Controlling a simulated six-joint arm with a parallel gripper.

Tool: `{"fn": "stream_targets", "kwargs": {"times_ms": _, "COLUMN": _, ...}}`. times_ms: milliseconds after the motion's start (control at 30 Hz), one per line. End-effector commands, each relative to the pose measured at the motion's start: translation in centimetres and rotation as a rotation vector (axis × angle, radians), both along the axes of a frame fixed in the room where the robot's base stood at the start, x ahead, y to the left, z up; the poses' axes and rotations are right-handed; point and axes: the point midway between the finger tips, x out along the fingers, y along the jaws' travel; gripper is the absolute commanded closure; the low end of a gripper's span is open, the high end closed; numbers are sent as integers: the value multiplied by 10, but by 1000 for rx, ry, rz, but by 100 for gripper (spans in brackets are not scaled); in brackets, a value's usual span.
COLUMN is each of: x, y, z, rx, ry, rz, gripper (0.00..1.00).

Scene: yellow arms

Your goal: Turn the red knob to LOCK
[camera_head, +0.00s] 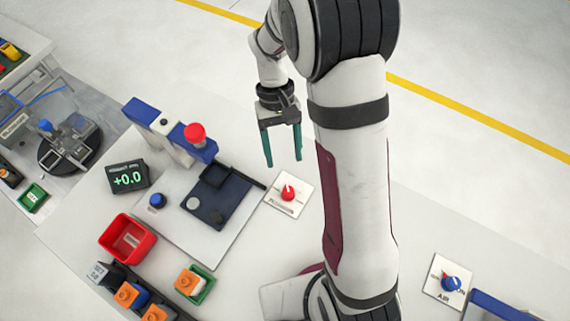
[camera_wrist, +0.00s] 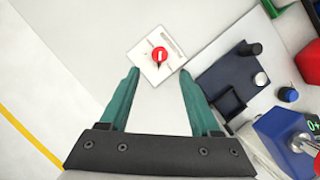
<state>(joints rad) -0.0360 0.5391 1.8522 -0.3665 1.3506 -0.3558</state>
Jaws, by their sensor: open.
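The red knob (camera_head: 288,192) sits on a white square plate (camera_head: 295,207) on the table, just right of the dark fixture. In the wrist view the red knob (camera_wrist: 159,55) lies ahead of the fingertips, roughly centred between them, with a pale pointer line on top. The plate's lettering is too small to read. My gripper (camera_head: 283,163) has teal fingers pointing down; it is open and empty, above and apart from the knob. In the wrist view my gripper (camera_wrist: 158,72) shows its two fingers spread wide.
A dark fixture (camera_head: 232,187) and a blue press with a red button (camera_head: 195,133) stand left of the knob. A display reading +0.0 (camera_head: 127,178), a red bin (camera_head: 126,238) and a blue knob (camera_head: 451,283) are further off.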

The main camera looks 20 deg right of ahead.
Motion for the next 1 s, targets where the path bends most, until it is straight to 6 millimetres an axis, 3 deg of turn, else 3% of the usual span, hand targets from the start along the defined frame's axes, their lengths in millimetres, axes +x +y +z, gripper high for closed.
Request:
{"fn": "stream_targets", "kwargs": {"times_ms": 100, "x": -15, "y": 0, "z": -33, "rx": 0, "ry": 5, "rz": 0, "gripper": 36}}
{"fn": "stream_targets", "kwargs": {"times_ms": 300, "x": -32, "y": 0, "z": -76, "rx": 1, "ry": 3, "rz": -1, "gripper": 36}}
{"fn": "stream_targets", "kwargs": {"times_ms": 500, "x": -38, "y": 0, "z": -92, "rx": 1, "ry": -1, "rz": -1, "gripper": 36}}
{"fn": "stream_targets", "kwargs": {"times_ms": 733, "x": -38, "y": 0, "z": -92, "rx": 1, "ry": -2, "rz": -1, "gripper": 36}}
{"fn": "stream_targets", "kwargs": {"times_ms": 767, "x": -38, "y": 0, "z": -92, "rx": 1, "ry": -2, "rz": -1, "gripper": 38}}
{"fn": "stream_targets", "kwargs": {"times_ms": 1000, "x": -38, "y": 0, "z": -92, "rx": 1, "ry": -2, "rz": -1, "gripper": 81}}
